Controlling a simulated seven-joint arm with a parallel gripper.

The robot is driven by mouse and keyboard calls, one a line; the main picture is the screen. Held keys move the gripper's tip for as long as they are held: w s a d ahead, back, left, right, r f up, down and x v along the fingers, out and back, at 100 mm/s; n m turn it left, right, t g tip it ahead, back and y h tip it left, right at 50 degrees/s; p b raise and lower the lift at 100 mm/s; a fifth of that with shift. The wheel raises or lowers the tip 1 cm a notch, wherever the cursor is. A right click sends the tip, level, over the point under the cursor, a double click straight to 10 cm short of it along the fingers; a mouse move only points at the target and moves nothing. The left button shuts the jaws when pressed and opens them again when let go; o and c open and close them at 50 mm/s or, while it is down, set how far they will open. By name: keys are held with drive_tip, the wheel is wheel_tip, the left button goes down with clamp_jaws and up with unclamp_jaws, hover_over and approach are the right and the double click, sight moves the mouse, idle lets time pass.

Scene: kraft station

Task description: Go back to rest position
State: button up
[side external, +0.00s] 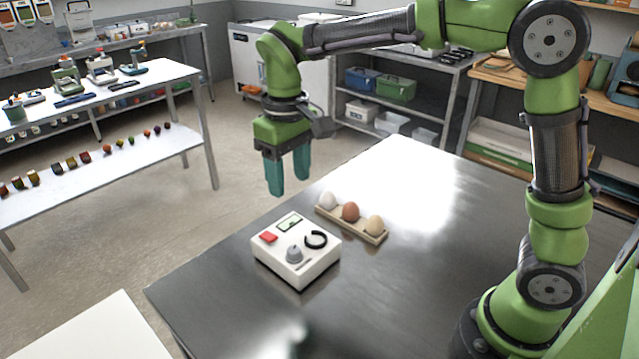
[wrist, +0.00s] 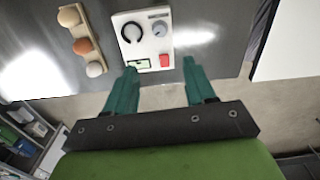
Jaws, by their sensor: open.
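My gripper (side external: 288,178) has teal fingers and hangs pointing down above the far edge of the steel table. In the wrist view my gripper (wrist: 160,82) has its fingers wide apart with nothing between them. A white box device (side external: 296,268) with a red button, a small green display, a black ring and a grey knob stands on the table below the gripper. It also shows beyond the fingertips in the wrist view (wrist: 148,50). The gripper is clear of it.
A tray (side external: 364,230) with three eggs, white, brown and tan, sits beside the device. The steel table (side external: 430,260) is bare to the right. A white bench (side external: 175,78) with tools stands at the left. Shelves with bins (side external: 395,88) are behind.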

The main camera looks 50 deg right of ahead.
drive_tip(key=s+d+m+t+y, duration=0.1)
drive_tip(key=s+d+m+t, duration=0.1)
drive_tip(key=s, duration=0.6)
drive_tip(key=s+d+r+m+t+y, duration=0.1)
drive_tip(key=s+d+m+t, duration=0.1)
drive_tip(key=s+d+t, duration=0.3)
drive_tip(key=s+d, duration=0.1)
drive_tip(key=s, duration=0.2)
drive_tip(key=shift+d+r+m, duration=0.3)
drive_tip(key=shift+d, duration=0.1)
